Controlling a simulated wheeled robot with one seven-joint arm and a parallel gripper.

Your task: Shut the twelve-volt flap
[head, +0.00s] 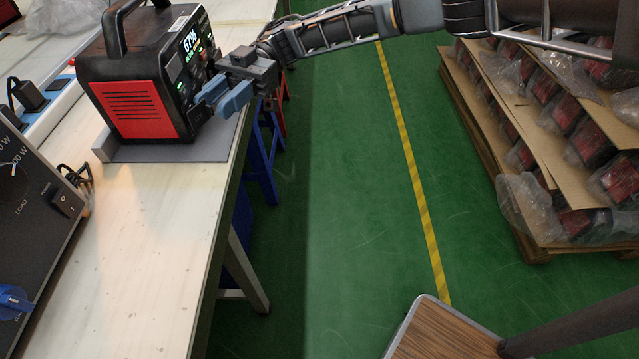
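The power station (150,75) is a black box with a carrying handle, a red louvred side panel and a lit display reading about 67%. It stands upright on a grey mat (210,146) on the bench. My gripper (222,104), with two blue fingers, is at the lower part of the display-side front, very close to it. The fingers lie almost side by side; I cannot tell whether there is a gap between them or contact with the front.
The pale bench (130,260) has free room in front of the mat. A black load box (30,200) with a dial and switch stands at left, near a power strip (50,105). Green floor (340,220) lies right of the bench; wrapped goods on a pallet (560,140) stand beyond.

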